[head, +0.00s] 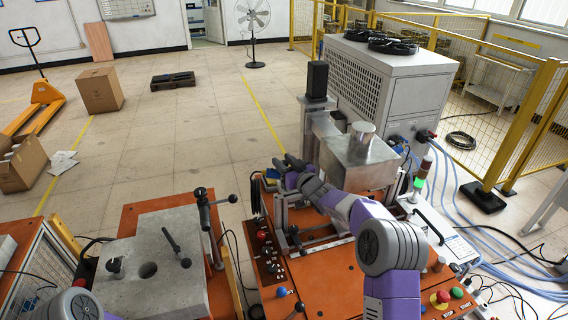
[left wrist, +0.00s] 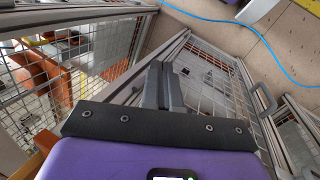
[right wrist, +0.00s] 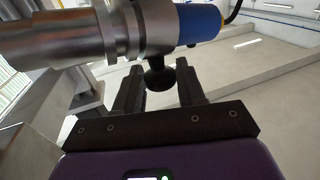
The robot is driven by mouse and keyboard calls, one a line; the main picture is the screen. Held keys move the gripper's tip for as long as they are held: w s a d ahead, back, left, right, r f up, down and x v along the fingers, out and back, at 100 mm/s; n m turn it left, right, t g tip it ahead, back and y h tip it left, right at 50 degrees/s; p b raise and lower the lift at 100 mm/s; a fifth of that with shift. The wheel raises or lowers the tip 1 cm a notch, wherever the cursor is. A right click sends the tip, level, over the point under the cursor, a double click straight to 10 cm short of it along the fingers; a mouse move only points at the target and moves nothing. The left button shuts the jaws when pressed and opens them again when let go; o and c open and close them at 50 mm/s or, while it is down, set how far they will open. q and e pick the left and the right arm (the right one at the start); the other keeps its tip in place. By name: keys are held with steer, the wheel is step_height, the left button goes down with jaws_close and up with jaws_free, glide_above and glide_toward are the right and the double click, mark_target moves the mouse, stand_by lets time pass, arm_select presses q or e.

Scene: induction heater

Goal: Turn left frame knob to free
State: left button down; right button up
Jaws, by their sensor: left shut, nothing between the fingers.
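A black knob (right wrist: 158,76) hangs from a metal cylinder with a blue end (right wrist: 200,22) in the right wrist view. My right gripper (right wrist: 158,88) has its fingers apart on either side of this knob, with gaps seen at both sides. In the head view my right gripper (head: 284,166) is beside the metal frame (head: 282,220) on the orange machine, and the knob is hidden there. Whether this is the left frame knob I cannot tell. My left gripper (left wrist: 163,84) is shut and empty, above mesh-panelled metal framing (left wrist: 210,80); its fingers are outside the head view.
A steel box (head: 358,165) stands right of my right gripper. A grey block with black-knobbed levers (head: 150,270) is at the lower left. A signal tower (head: 422,175) and blue hoses (head: 480,225) are at the right. The floor behind the machine is open.

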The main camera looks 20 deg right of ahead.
steer(key=shift+o, duration=1)
steer(key=shift+r, duration=0.25)
steer(key=shift+f, duration=0.15)
steer(key=shift+s, duration=0.15)
steer(key=v, duration=0.7)
steer(key=shift+s+b, duration=0.15)
steer(key=shift+b, duration=0.3)
